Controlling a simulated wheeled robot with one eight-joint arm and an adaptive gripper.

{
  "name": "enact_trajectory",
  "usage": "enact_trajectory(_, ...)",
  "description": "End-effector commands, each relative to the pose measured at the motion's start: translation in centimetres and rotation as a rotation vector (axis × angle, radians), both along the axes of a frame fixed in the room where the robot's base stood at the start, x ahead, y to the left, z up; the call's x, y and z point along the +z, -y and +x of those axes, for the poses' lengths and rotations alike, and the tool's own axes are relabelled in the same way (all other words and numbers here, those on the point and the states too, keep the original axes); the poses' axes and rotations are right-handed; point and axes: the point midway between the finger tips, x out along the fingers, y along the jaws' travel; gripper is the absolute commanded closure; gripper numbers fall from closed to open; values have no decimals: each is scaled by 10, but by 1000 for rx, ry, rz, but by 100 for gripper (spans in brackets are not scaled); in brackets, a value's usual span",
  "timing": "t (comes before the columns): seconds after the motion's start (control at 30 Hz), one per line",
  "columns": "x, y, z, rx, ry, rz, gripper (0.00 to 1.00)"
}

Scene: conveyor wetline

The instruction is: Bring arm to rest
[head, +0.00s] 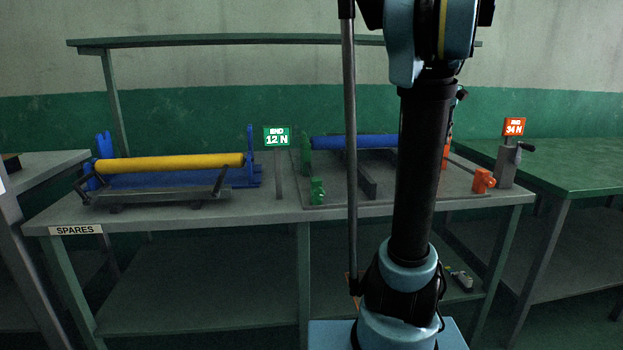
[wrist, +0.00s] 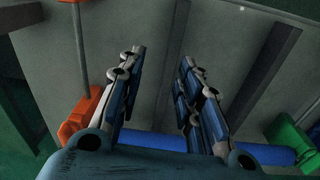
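My arm stands upright in front of the workbench (head: 250,213) in the head view; its gripper is out of that picture. In the wrist view my gripper (wrist: 160,75) has its two fingers apart with nothing between them. The grey bench top (wrist: 150,40) shows beyond the fingers. A blue roller (wrist: 270,154) lies behind and below the finger bases, partly hidden by the gripper. In the head view the blue roller (head: 345,142) lies between a green bracket (head: 306,155) and an orange part (head: 445,153), partly hidden by my arm.
A yellow roller (head: 170,163) rests in a blue and dark cradle (head: 165,197) at the bench's left. A green-topped table (head: 575,160) is at right.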

Motion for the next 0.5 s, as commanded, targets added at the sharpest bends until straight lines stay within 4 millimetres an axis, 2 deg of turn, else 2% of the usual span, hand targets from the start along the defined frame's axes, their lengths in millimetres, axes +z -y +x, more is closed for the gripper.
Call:
enact_trajectory(0.03,-9,-17,-10,5,6,-2,68)
enact_trajectory(0.2,-40,-63,-43,-1,27,-5,68)
enact_trajectory(0.5,-107,-128,-106,-10,69,-4,68)
